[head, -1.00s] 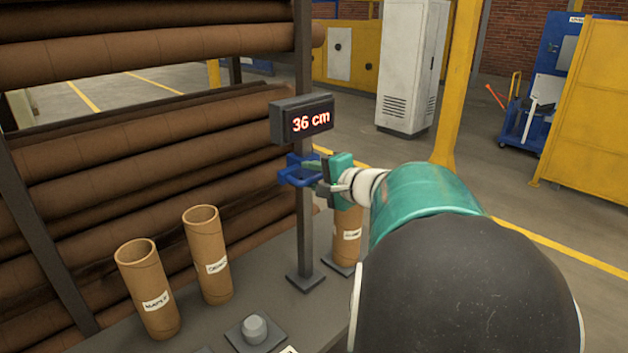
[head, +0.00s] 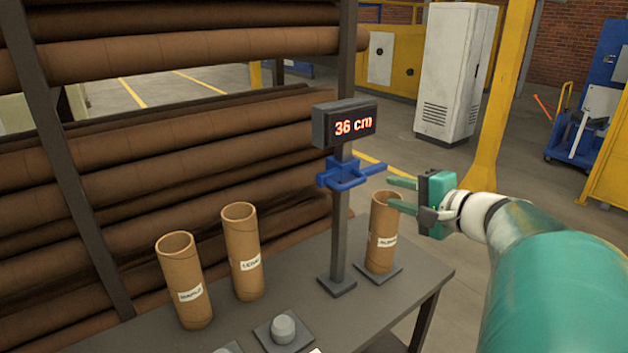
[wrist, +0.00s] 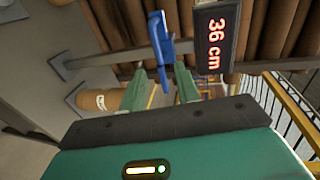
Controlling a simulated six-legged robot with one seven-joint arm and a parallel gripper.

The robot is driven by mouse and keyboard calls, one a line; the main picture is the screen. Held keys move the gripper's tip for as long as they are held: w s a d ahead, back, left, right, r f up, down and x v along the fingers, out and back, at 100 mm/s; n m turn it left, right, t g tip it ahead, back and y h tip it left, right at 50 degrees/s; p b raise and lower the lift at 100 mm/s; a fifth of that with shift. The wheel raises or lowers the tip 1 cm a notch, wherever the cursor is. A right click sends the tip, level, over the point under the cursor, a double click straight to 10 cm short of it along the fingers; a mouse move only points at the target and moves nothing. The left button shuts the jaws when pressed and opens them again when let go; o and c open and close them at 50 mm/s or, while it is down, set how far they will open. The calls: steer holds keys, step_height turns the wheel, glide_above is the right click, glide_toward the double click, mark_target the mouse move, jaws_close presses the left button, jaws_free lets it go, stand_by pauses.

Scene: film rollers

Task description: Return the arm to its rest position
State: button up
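My gripper (head: 402,195) is open and empty in the head view, to the right of the blue bracket (head: 350,174) on the post and apart from it. Its green fingers (wrist: 163,87) also show spread apart in the wrist view, with the blue bracket (wrist: 160,45) beyond them. A labelled cardboard tube (head: 382,235) stands upright on a plate behind and below my fingers. The display (head: 345,124) on the post reads 36 cm.
Two more labelled tubes (head: 181,280) (head: 242,252) stand upright on the grey table (head: 245,315), left of the post. A grey knob (head: 283,329) sits near the front. Long brown rolls (head: 190,155) fill the rack behind. Open floor lies to the right.

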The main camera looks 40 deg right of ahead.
steer(key=shift+s, duration=0.3)
steer(key=w+a+f+n+g+y, duration=0.2)
steer(key=a+f+n+g, duration=0.1)
steer(key=a, duration=0.6)
steer(key=w+a+f+n+g+y, duration=0.1)
steer(key=a+f+n+g+y, duration=0.2)
steer(key=a, duration=0.6)
steer(key=s+a+f+n+g+h, duration=0.2)
steer(key=s+a+f+n, duration=0.1)
steer(key=a+n, duration=0.2)
steer(key=s+a+f+n+g+h, duration=0.2)
steer(key=s+a+f+n+h, duration=0.1)
steer(key=a+n, duration=0.3)
steer(key=shift+s+a+f+n+h, duration=0.15)
steer(key=shift+a+n+h, duration=0.15)
steer(key=shift+a, duration=0.85)
